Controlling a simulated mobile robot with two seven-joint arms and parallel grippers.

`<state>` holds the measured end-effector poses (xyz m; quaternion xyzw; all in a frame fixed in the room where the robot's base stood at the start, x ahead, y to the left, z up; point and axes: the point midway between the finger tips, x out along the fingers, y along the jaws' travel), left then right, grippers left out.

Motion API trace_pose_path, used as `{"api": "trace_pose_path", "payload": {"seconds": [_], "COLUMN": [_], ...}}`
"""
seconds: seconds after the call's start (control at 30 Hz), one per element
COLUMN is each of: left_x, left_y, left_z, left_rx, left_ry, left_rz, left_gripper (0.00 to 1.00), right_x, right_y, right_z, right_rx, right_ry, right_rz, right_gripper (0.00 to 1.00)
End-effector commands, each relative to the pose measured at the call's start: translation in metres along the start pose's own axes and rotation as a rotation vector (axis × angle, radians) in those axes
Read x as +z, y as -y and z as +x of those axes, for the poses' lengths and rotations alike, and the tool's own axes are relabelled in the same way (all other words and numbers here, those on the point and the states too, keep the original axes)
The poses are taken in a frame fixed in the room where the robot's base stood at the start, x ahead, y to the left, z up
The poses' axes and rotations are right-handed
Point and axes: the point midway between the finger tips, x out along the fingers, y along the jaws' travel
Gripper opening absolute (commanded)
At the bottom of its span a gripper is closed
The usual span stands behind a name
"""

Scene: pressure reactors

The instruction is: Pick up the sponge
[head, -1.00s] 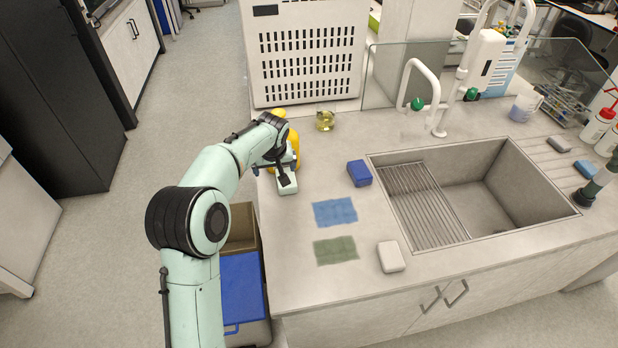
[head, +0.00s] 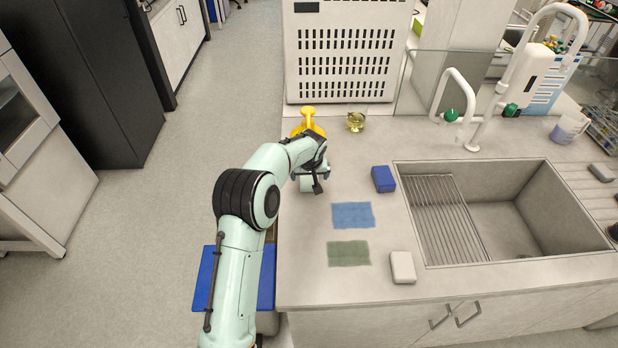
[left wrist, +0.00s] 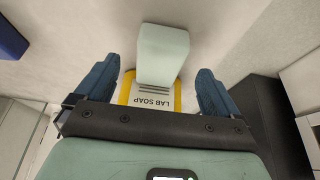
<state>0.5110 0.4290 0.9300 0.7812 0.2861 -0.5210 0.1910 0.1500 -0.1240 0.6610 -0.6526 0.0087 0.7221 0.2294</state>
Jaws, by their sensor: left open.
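A pale green block that looks like a sponge (left wrist: 162,55) lies on the counter in front of the soap bottle. It also shows beneath my left gripper in the head view (head: 307,183). My left gripper (left wrist: 158,88) is open, one blue finger on each side of the block, with gaps showing on both sides. In the head view the left gripper (head: 311,176) is low over the counter's left edge, and the wrist partly hides the block. My right gripper is not in view.
A yellow soap bottle (head: 307,121) stands just behind the block. A blue block (head: 383,179), a blue cloth (head: 352,215), a green cloth (head: 349,254) and a white block (head: 402,267) lie to the right. The sink (head: 510,205) is farther right.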

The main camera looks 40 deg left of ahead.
Motion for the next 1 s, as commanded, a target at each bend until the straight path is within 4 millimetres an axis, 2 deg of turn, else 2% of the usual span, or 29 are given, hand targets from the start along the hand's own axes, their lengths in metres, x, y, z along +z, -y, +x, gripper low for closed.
{"api": "trace_pose_path", "payload": {"seconds": [0.13,0.3,0.57,0.6,0.73,1.0], "left_x": [-0.004,-0.003,-0.002,-0.002,-0.002,-0.002], "left_y": [0.001,0.0,0.001,0.001,0.001,0.001], "left_z": [0.022,0.041,0.044,0.044,0.044,0.044], "left_rx": [-0.001,-0.001,0.0,0.0,-0.001,-0.001], "left_ry": [0.003,0.001,0.001,0.001,0.001,0.001], "left_rz": [-0.002,-0.002,-0.001,-0.001,-0.001,0.0], "left_gripper": [0.96,0.96,0.96,0.83,0.41,0.41], "right_x": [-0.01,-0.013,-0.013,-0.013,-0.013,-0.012], "right_y": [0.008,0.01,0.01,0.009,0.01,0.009], "right_z": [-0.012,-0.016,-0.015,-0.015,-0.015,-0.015], "right_rx": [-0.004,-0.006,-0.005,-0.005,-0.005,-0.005], "right_ry": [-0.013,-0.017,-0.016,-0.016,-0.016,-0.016], "right_rz": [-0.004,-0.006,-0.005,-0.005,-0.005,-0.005], "right_gripper": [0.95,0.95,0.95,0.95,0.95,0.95]}}
